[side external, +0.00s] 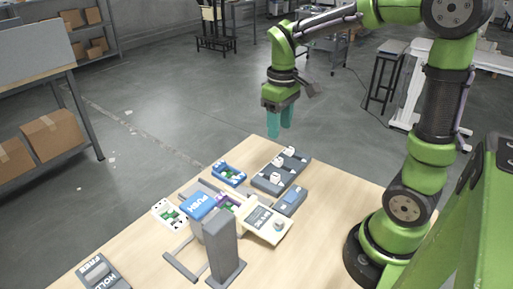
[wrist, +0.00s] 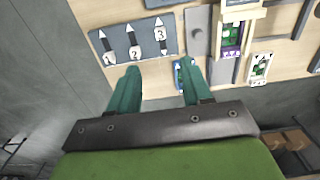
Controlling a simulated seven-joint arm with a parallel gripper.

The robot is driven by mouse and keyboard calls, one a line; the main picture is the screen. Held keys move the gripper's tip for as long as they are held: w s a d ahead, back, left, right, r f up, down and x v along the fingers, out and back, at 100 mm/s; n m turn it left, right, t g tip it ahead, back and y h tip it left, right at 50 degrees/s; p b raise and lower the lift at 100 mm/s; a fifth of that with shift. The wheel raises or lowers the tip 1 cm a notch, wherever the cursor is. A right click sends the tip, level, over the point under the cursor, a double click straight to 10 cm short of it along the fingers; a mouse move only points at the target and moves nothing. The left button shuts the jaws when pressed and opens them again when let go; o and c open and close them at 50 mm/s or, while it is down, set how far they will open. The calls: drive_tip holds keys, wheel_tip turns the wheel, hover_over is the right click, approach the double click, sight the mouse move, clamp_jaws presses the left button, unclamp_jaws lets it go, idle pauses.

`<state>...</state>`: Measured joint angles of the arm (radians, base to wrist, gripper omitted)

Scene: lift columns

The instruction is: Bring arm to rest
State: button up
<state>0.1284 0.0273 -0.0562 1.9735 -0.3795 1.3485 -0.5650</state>
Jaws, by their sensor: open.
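My gripper (side external: 280,122) has two teal fingers and hangs above the far edge of the wooden table (side external: 345,194). In the wrist view my gripper (wrist: 155,92) shows its fingers spread apart with nothing between them. The gripper is clear of the objects on the table. A grey board (side external: 281,171) with several numbered white pieces lies on the table below and near the gripper; it also shows in the wrist view (wrist: 121,48).
A blue PUSH block (side external: 199,206), a blue tray (side external: 229,173), a grey column (side external: 222,248), a white card (side external: 169,214) and a grey HOLD box (side external: 103,273) are on the table. Shelves with boxes (side external: 52,136) stand at left. Bare table lies toward my base.

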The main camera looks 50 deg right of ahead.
drive_tip(key=shift+r, duration=0.55)
drive_tip(key=s+a+r+m+t+y, duration=0.2)
drive_tip(key=s+a+r+m+t, duration=0.2)
drive_tip(key=s+a+t, duration=0.3)
drive_tip(key=shift+s+a+r, duration=0.15)
drive_tip(key=shift+s+a, duration=0.75)
drive_tip(key=shift+a, duration=0.25)
